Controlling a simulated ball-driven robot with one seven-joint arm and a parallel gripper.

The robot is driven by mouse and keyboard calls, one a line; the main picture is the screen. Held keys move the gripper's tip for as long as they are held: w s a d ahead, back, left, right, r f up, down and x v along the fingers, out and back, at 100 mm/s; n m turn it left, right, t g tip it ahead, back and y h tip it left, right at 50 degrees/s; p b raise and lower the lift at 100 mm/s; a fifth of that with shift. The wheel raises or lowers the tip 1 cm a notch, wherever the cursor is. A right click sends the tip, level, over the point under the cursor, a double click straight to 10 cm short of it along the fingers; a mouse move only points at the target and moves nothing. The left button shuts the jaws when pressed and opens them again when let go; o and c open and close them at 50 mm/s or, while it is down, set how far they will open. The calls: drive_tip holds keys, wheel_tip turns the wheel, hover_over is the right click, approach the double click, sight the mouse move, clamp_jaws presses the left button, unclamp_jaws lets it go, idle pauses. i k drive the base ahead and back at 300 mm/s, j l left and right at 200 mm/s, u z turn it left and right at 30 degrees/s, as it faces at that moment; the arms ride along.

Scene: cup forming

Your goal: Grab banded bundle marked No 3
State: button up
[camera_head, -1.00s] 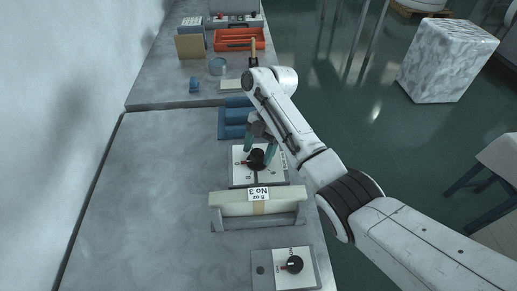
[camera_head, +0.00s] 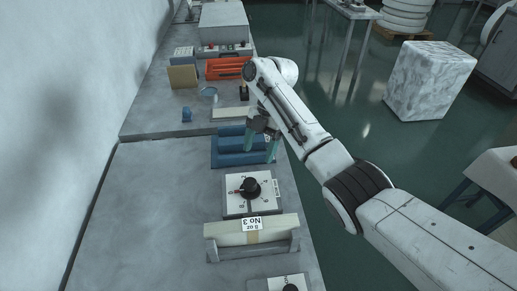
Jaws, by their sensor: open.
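The banded bundle (camera_head: 226,239) is a long cream stack lying across a grey cradle (camera_head: 295,242) at the lower middle. A tan band circles its middle, with a white label (camera_head: 252,223) reading No 3 and 8 oz, upside down in this view. My gripper (camera_head: 262,147) is open, fingers pointing down, above and beside the blue rack (camera_head: 228,158). It is beyond the bundle, farther up the bench, and apart from it. The arm partly hides the right end of the blue rack.
A dial panel (camera_head: 235,207) with a black knob lies between the bundle and the blue rack. Another dial panel (camera_head: 262,285) is cut off at the bottom edge. A red tray (camera_head: 226,70) stands farther back. The bench (camera_head: 145,215) is bare at left.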

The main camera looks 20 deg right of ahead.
sight(255, 230)
drive_tip(key=k+l, duration=0.7)
drive_tip(key=k, duration=0.2)
